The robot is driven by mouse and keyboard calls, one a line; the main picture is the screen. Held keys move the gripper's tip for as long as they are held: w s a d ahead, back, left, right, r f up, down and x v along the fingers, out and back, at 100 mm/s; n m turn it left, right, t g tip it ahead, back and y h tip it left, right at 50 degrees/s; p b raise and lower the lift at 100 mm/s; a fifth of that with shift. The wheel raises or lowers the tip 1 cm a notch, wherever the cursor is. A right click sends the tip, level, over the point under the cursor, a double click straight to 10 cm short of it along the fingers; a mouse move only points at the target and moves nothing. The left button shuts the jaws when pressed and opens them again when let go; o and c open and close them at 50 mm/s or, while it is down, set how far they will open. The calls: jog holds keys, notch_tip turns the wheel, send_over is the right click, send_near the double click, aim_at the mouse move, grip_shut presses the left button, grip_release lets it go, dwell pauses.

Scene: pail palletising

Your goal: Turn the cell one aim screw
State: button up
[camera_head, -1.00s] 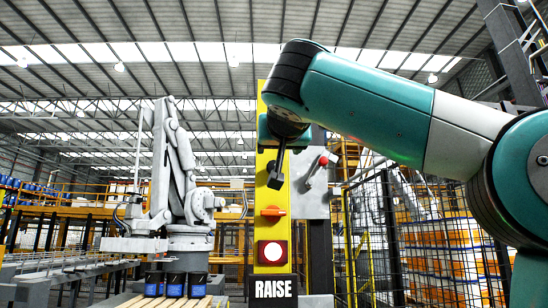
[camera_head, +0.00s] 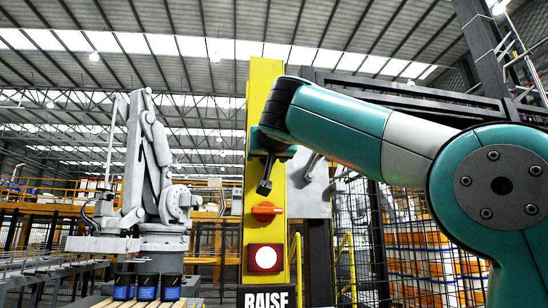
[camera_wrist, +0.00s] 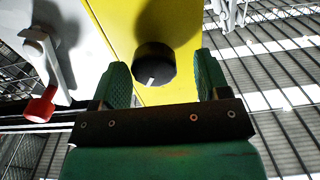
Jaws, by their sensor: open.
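A round black knob (camera_wrist: 154,65) with a short white mark stands on the yellow post (camera_wrist: 120,20) in the wrist view. It appears to be the aim screw. My gripper (camera_wrist: 160,63) is open, with a green finger on each side of the knob. Gaps show between knob and fingers, and I see no contact. How deep the fingers reach is hard to tell. In the head view my wrist is in front of the yellow post (camera_head: 262,85), and the knob is hidden there.
Below my wrist on the post are an orange rotary switch (camera_head: 266,211), a lit red-framed button (camera_head: 265,258) and a RAISE label (camera_head: 267,300). A red-ended lever (camera_wrist: 40,104) on a grey plate (camera_wrist: 85,55) sits beside the post. A grey robot (camera_head: 150,170) and dark pails (camera_head: 146,287) stand left.

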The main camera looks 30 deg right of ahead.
jog(key=shift+w+d, duration=0.15)
jog(key=shift+w, duration=0.05)
jog(key=shift+d, duration=0.1)
jog(key=shift+d, duration=0.1)
jog(key=c, duration=0.9)
jog(key=shift+m, duration=0.3)
jog(key=m+b, duration=0.1)
jog(key=m, duration=0.1)
jog(key=shift+f+m, duration=0.1)
jog(key=shift+m, duration=0.2)
jog(key=shift+m+b, duration=0.65)
jog(key=shift+m, duration=1.05)
